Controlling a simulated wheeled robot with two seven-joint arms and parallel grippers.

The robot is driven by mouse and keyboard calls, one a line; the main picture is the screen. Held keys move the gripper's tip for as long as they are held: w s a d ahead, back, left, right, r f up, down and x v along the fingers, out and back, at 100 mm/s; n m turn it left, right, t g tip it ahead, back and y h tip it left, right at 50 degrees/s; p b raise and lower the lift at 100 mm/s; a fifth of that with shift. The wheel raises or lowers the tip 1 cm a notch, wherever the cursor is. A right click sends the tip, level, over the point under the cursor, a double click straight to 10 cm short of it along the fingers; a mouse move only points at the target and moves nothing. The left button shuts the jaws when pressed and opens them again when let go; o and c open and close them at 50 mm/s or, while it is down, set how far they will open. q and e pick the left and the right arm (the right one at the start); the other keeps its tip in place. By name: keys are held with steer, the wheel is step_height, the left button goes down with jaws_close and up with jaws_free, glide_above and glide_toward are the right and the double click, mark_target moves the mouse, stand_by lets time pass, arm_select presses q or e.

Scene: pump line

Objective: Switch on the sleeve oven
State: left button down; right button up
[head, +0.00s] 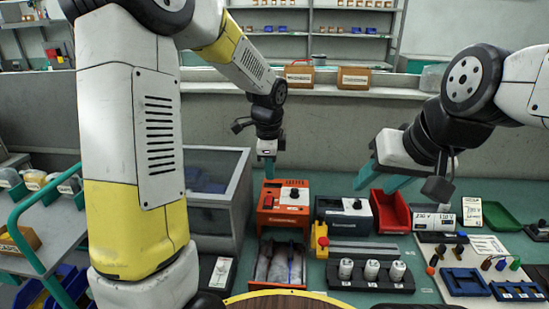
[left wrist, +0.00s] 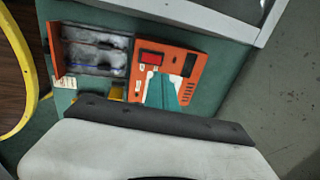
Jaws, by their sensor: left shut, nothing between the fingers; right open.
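An orange box-shaped unit (head: 270,216), which looks like the sleeve oven, stands on the teal bench; its label is too small to read. It has a dark knob on top and a dark tray (head: 263,268) with an orange front edge in front. In the left wrist view the unit (left wrist: 139,85) shows a dark red panel and dark details on its top. My left gripper (head: 269,172) is shut and empty, above the unit; its teal fingers (left wrist: 162,92) cover part of the top, and contact cannot be told. My right gripper (head: 382,182) is open and empty, above the red bin.
A dark grey unit (head: 343,206) and a red bin (head: 391,212) stand to the right. A yellow block with a red button (head: 320,240) and a rack of white cylinders (head: 371,283) are nearer. A grey clear-sided cabinet (head: 241,190) stands close on the left.

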mark_target(271, 196)
arm_select(q)
steer(key=f, duration=0.2)
steer(key=w+f, duration=0.1)
steer(key=f, duration=0.4)
steer(key=shift+w+f, duration=0.25)
steer(key=shift+f, duration=0.1)
steer(key=shift+w+f+g, duration=0.15)
steer(key=shift+f+g, duration=0.1)
steer(key=shift+g, duration=0.05)
steer(key=shift+s+r, duration=0.3)
steer(key=shift+s, duration=0.45)
